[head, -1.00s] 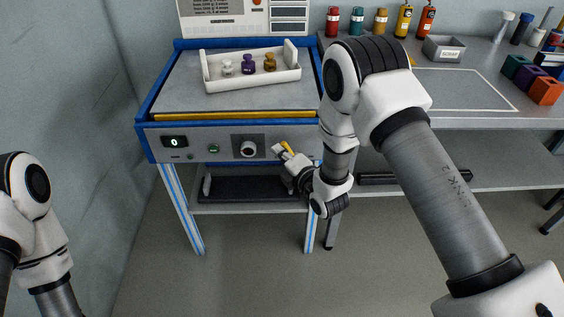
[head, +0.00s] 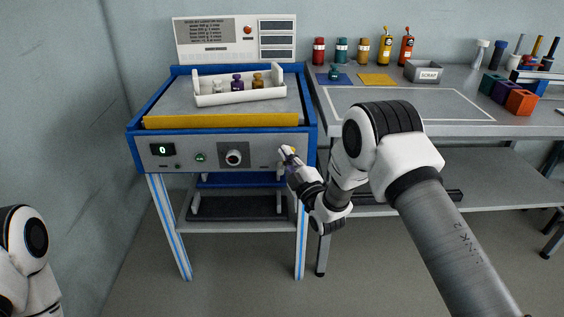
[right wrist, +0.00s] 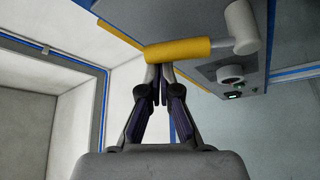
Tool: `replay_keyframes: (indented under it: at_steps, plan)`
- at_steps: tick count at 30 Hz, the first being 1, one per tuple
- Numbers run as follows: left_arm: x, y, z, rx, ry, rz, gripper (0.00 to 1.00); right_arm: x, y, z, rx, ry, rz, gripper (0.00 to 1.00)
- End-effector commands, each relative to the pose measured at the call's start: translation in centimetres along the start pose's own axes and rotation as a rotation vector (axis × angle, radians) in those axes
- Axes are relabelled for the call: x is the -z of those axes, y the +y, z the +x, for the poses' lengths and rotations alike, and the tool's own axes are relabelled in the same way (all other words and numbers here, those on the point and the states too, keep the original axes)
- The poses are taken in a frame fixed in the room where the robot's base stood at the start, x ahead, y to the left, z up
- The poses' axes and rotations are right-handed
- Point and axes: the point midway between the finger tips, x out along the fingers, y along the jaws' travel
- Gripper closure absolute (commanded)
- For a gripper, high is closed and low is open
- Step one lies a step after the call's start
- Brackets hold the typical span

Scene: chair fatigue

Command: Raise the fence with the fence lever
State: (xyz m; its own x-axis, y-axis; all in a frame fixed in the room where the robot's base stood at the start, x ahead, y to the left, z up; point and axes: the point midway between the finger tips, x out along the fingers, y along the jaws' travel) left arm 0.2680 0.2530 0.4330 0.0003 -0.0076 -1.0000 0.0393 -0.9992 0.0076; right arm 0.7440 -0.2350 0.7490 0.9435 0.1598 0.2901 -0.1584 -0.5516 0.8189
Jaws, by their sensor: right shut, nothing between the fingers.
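The fence (head: 220,121) is a yellow strip standing up along the front edge of the blue-framed machine top in the head view. The fence lever (right wrist: 178,50), a yellow grip on a pale metal arm, crosses the top of the right wrist view; in the head view only a bit of yellow shows by the gripper. My right gripper (right wrist: 160,73) is shut and empty, its fingertips right under the lever grip; I cannot tell whether they touch. In the head view the gripper (head: 289,159) is at the right of the front panel. My left gripper is out of view.
A white tray (head: 210,99) with several small bottles sits on the machine top. The front panel has a knob (head: 234,158) and a green display (head: 163,149). A bench (head: 450,126) on the right holds bottles, a scrap bin (head: 423,71) and coloured boxes.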

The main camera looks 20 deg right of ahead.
Motion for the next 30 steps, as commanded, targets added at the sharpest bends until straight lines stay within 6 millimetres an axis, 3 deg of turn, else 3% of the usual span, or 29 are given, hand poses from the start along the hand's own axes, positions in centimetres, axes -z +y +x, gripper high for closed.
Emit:
replay_keyframes:
  at_steps: [12,30]
  plan:
    - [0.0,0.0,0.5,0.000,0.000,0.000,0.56,-1.4,0.5,-0.8,0.003,-0.002,-0.006,1.00]
    - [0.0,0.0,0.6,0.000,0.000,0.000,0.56,-1.6,0.5,-0.9,0.005,-0.004,-0.007,1.00]
